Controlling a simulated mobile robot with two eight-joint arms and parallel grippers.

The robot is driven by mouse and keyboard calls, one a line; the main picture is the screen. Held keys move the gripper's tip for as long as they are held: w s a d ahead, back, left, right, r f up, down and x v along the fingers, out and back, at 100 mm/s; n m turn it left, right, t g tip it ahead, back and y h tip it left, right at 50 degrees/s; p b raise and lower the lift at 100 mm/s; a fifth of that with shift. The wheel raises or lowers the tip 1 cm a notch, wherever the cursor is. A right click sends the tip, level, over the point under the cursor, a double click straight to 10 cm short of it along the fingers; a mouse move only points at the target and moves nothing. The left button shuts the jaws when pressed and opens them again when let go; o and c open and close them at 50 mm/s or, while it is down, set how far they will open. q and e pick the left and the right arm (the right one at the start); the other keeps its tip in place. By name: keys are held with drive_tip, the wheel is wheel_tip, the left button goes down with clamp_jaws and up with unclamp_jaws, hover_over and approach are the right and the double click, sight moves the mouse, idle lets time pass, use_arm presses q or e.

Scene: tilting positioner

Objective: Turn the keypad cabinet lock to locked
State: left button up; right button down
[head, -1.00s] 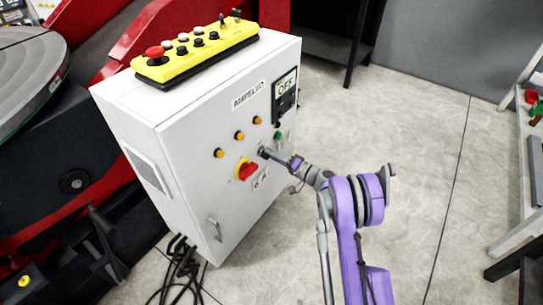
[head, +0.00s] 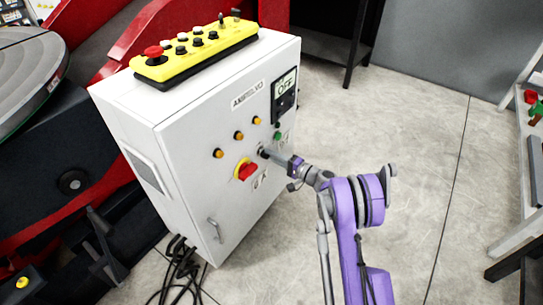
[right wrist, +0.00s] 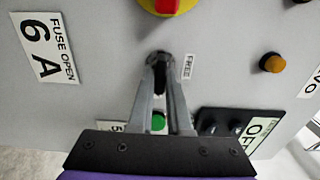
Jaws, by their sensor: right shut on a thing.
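The white control cabinet (head: 185,150) stands at the centre-left in the head view. Its lock is a small dark fitting (right wrist: 158,58) on the front face, with a "FREE" label (right wrist: 187,67) beside it in the right wrist view. My right gripper (head: 264,153) reaches it from the right. In the right wrist view my right gripper (right wrist: 160,62) has its fingertips closed together on the dark fitting, which they largely hide. I cannot tell the exact angle of the lock. My left gripper is not in view.
A red rotary switch on yellow (head: 246,170) sits close to the lock. Amber lamps (head: 238,135), a green button (head: 277,136) and a black "OFF" panel (head: 285,98) are nearby. A yellow pendant (head: 195,50) lies on top.

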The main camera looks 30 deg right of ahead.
drive_tip(key=c, duration=0.9)
unclamp_jaws()
drive_tip(key=shift+o, duration=0.2)
drive_tip(key=p+v, duration=0.1)
drive_tip(key=v, duration=0.9)
drive_tip(key=shift+s, duration=0.4)
